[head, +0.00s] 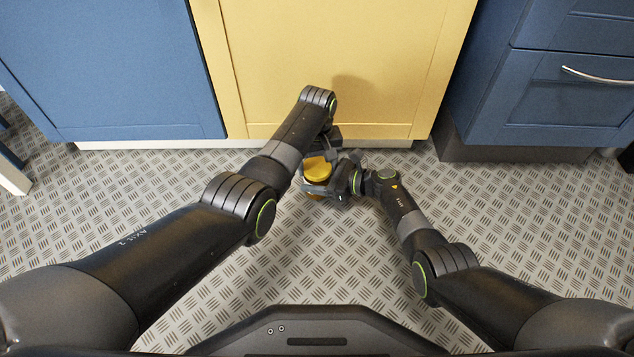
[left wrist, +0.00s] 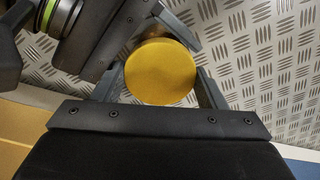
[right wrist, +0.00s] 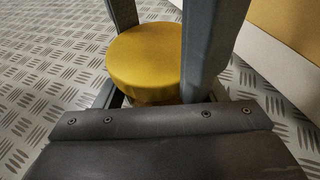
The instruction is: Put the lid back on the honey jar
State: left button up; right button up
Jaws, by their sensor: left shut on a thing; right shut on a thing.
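The yellow lid (head: 317,169) sits at the top of the honey jar (head: 315,189), low in front of the yellow cabinet door. My left gripper (head: 322,158) is shut on the lid, which lies between its fingers in the left wrist view (left wrist: 160,72). My right gripper (head: 325,191) is shut on the jar below the lid. In the right wrist view the lid (right wrist: 145,58) hides most of the jar, with only a sliver of amber under its rim. Whether the lid is fully seated cannot be told.
The yellow cabinet door (head: 340,60) rises just behind the grippers, with blue cabinets (head: 100,70) and blue drawers (head: 570,90) at the sides. The metal tread floor (head: 130,210) is clear around both arms. The two grippers are very close together.

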pick_arm(q)
jog(key=shift+m, duration=0.3)
jog(key=o, duration=1.1)
jog(key=shift+d, duration=0.1)
notch_tip(320, 180, up, 4)
jog(key=shift+r, duration=0.3)
